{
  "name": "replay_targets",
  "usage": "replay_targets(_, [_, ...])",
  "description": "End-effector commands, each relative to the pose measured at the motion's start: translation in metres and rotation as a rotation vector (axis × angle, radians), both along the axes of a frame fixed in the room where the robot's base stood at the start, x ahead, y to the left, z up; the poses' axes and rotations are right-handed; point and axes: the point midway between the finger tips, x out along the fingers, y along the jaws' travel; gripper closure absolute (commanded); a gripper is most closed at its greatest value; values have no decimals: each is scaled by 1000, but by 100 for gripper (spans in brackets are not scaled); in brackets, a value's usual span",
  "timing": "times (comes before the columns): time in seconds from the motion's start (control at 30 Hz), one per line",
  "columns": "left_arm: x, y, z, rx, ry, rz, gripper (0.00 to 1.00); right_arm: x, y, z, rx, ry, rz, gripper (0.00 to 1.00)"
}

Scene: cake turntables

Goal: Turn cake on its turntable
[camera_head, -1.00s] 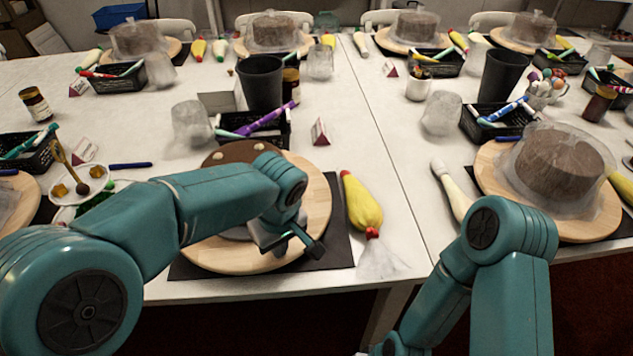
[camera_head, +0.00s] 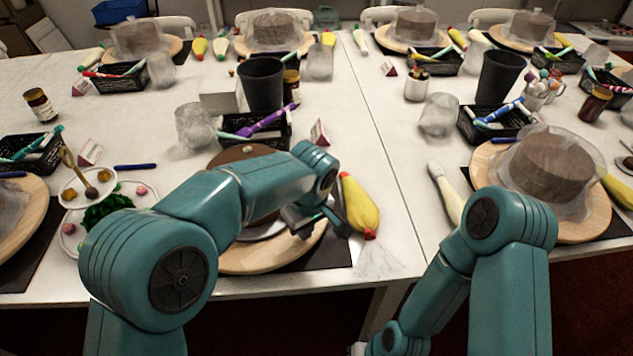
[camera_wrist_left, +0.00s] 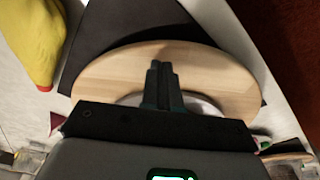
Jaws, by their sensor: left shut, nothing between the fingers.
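A brown cake (camera_head: 243,153) sits on a round wooden turntable (camera_head: 255,262) in front of me in the head view. My left arm hides much of both. My left gripper (camera_head: 330,222) is shut and empty, over the right side of the turntable. In the left wrist view its closed fingers (camera_wrist_left: 160,80) point across the wooden turntable board (camera_wrist_left: 215,75), with a pale disc edge partly showing near them. I cannot tell whether the fingers touch the board. My right arm is at the lower right of the head view, and its gripper is not seen.
A yellow piping bag (camera_head: 359,204) lies just right of the turntable on the white table. A dark mat (camera_head: 335,250) lies under the turntable. A black basket (camera_head: 262,133) and a dark cup (camera_head: 261,84) stand behind. A tiered sweets stand (camera_head: 70,222) is at left.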

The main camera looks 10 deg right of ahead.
Motion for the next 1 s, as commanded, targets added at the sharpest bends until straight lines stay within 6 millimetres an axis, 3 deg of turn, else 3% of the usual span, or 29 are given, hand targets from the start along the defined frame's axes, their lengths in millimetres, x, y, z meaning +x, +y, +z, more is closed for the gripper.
replay_targets(0.1, [0, 0, 19, -1, 0, 0, 100, 0, 0, 14, 0, 0, 0, 57])
replay_targets(0.47, [0, 0, 21, 0, 0, 0, 100, 0, 0, 15, 0, 0, 0, 57])
replay_targets(0.9, [0, 0, 76, 0, -1, -1, 100, 0, 0, 55, 0, 0, 0, 57])
replay_targets(1.0, [0, 0, 80, 0, 0, -1, 100, 0, 0, 58, 0, 0, 0, 57])
